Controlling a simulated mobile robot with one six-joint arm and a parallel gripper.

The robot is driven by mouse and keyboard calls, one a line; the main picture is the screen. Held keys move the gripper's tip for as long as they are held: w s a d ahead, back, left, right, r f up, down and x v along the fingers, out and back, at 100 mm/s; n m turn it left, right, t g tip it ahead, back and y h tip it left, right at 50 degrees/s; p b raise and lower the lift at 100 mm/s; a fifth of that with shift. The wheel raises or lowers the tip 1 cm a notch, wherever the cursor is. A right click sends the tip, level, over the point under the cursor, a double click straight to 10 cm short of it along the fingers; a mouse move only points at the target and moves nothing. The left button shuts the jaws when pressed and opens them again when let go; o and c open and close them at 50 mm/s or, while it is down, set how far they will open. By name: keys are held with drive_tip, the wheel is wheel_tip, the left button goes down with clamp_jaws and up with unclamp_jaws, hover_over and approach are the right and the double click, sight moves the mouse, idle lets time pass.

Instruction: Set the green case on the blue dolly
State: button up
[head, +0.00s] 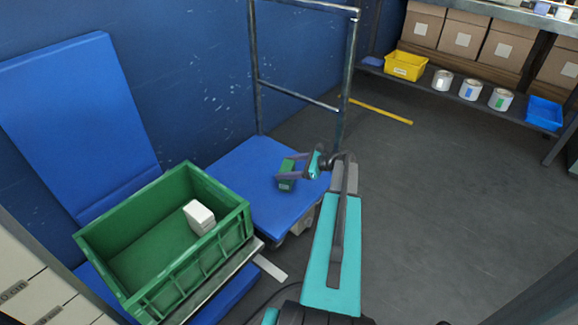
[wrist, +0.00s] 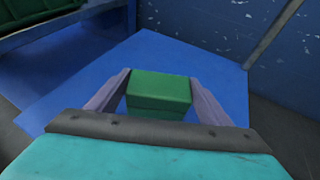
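In the wrist view the green case (wrist: 159,93) sits between the two fingers of my gripper (wrist: 160,88). The fingers appear to touch its sides. In the head view my gripper (head: 296,168) is at the case from the right. The blue dolly (head: 245,173) has a flat blue deck and a grey tube handle; its deck also shows in the wrist view (wrist: 90,80). I cannot tell whether the case touches the deck.
A large green crate (head: 150,215) with a white box (head: 199,217) in it stands left of the dolly. A blue panel (head: 75,115) leans on the wall. A shelf with cartons, a yellow bin (head: 405,65), cans and a blue bin (head: 544,112) is at the upper right. The floor at right is clear.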

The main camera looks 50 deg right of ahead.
drive_tip(key=o, duration=0.3)
drive_tip(key=shift+r, duration=0.1)
drive_tip(key=shift+s+d+r, duration=0.25)
drive_tip(key=shift+s+r, duration=0.1)
drive_tip(key=shift+s, duration=0.1)
drive_tip(key=p+v, duration=0.4)
drive_tip(key=v, duration=0.7)
drive_tip(key=shift+p, duration=0.35)
